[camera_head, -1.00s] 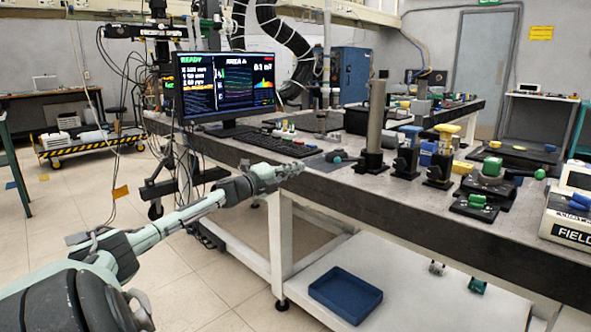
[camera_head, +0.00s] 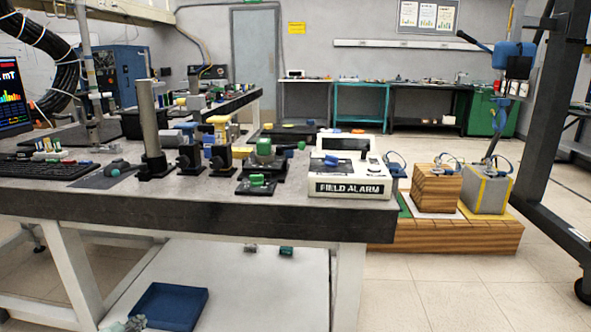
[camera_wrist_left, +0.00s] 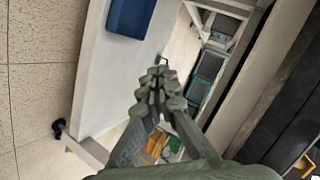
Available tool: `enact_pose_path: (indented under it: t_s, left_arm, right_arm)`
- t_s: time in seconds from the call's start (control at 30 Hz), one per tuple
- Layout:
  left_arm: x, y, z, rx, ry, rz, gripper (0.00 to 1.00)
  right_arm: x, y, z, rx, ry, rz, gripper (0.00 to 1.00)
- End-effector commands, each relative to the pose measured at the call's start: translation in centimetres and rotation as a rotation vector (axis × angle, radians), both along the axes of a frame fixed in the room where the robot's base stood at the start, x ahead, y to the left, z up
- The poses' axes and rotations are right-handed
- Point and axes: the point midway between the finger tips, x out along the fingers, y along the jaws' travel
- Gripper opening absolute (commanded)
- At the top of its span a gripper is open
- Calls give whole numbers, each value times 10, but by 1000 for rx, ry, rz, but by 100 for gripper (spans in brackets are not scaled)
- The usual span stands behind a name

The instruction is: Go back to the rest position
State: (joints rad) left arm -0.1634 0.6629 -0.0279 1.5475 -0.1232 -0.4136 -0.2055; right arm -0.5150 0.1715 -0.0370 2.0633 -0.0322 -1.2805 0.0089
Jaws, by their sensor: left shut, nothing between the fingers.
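My left gripper (camera_head: 128,324) shows only as a small grey-green piece at the bottom edge of the head view, beside the blue tray and below the tabletop's height in the picture. The left wrist view shows the same gripper (camera_wrist_left: 160,80) with its fingertips together and nothing between them. Most of my left arm is outside the head view. My right gripper is in neither current view.
The dark-topped bench (camera_head: 300,210) carries a cream field alarm box (camera_head: 350,170), a metal post (camera_head: 150,125) and a keyboard (camera_head: 40,168). A blue tray (camera_head: 171,306) lies on its white lower shelf (camera_head: 245,285). Open tiled floor (camera_head: 460,292) lies at right.

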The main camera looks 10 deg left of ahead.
Motion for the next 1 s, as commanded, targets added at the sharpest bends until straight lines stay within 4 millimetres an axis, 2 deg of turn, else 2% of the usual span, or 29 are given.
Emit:
enact_pose_path:
  t_s: [0.03, 0.1, 0.17, 0.2, 0.3, 0.4, 0.5, 0.6, 0.67, 1.0]
  left_arm:
    - [-22, -28, -23, -75, 50, 42, 0]
    - [-54, -62, -51, -171, 127, 114, 0]
    - [-83, -91, -70, -251, 197, 177, 0]
    - [-104, -111, -81, -304, 243, 222, 0]
    - [-155, -157, -99, -421, 360, 325, 0]
    - [-198, -193, -106, -512, 460, 414, 0]
    - [-230, -218, -107, -573, 534, 478, 0]
    - [-247, -232, -106, -604, 576, 515, 0]
    - [-252, -235, -106, -612, 588, 525, 0]
    - [-253, -236, -106, -613, 593, 528, 0]
  right_arm:
    - [1, 0, 0, 0, -4, 2, 40]
    - [2, 0, 0, 1, -7, 2, 40]
    - [3, 0, 0, 0, -6, 3, 40]
    - [3, 0, -1, 0, -4, 4, 40]
    - [2, -2, -4, -2, 1, 4, 40]
    - [3, -3, -5, -5, -1, 6, 40]
    - [5, -3, -5, -4, -5, 8, 40]
    - [6, -3, -5, -5, -9, 8, 40]
    - [6, -3, -5, -4, -9, 8, 40]
    - [4, -3, -7, -4, -1, 7, 40]
